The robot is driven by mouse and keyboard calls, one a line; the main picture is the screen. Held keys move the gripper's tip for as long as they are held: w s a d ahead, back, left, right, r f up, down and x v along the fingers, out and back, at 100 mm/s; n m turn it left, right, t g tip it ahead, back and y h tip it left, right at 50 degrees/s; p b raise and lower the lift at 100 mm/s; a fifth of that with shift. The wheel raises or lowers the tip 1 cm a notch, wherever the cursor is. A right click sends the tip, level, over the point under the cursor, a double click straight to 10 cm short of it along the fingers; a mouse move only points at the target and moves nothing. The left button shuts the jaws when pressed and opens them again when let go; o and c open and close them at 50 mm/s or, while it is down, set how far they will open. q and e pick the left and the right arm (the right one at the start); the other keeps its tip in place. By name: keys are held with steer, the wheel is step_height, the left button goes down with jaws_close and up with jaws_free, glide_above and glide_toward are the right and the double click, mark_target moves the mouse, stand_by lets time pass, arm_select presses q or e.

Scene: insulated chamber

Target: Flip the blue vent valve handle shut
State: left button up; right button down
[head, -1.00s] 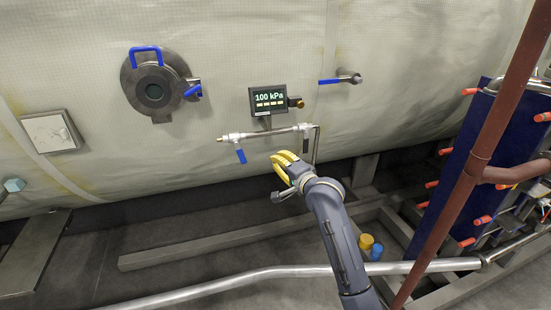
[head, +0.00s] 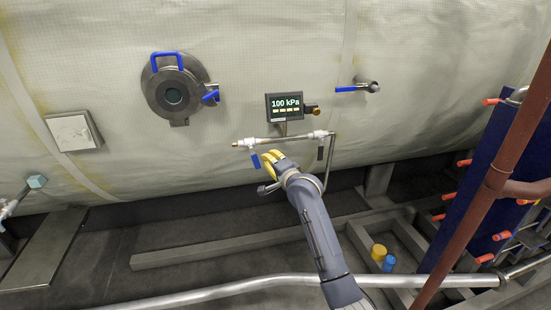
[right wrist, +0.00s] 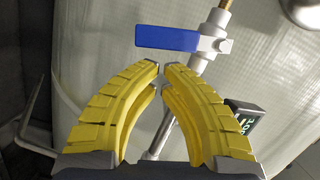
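A blue lever handle (head: 254,160) hangs down from a small white valve on the thin pipe below the pressure display. In the right wrist view the blue handle (right wrist: 165,39) lies just beyond my fingertips, joined to the white valve body (right wrist: 210,45). My right gripper (head: 269,157) has yellow fingers and is just right of the handle in the head view. In the right wrist view my right gripper (right wrist: 160,70) has its curved fingers drawn in, tips almost together, with nothing between them. A small gap shows between tips and handle. My left gripper is not in view.
The display (head: 285,106) reads 100 kPa above the pipe. A second valve with a dark handle (head: 321,153) is right of my gripper. A round port (head: 175,92) with blue handles and another blue lever (head: 346,89) are on the wall. A brown pipe (head: 497,180) stands at right.

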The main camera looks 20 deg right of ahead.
steer(key=shift+a, duration=0.25)
steer(key=shift+f, duration=0.1)
steer(key=shift+a+f+m+t, duration=0.15)
steer(key=shift+a+f+m, duration=0.2)
steer(key=shift+m, duration=0.4)
steer(key=shift+a+f+m+t, duration=0.15)
steer(key=shift+a+f+m, duration=0.2)
steer(key=shift+m, duration=0.4)
steer(key=shift+r, duration=0.1)
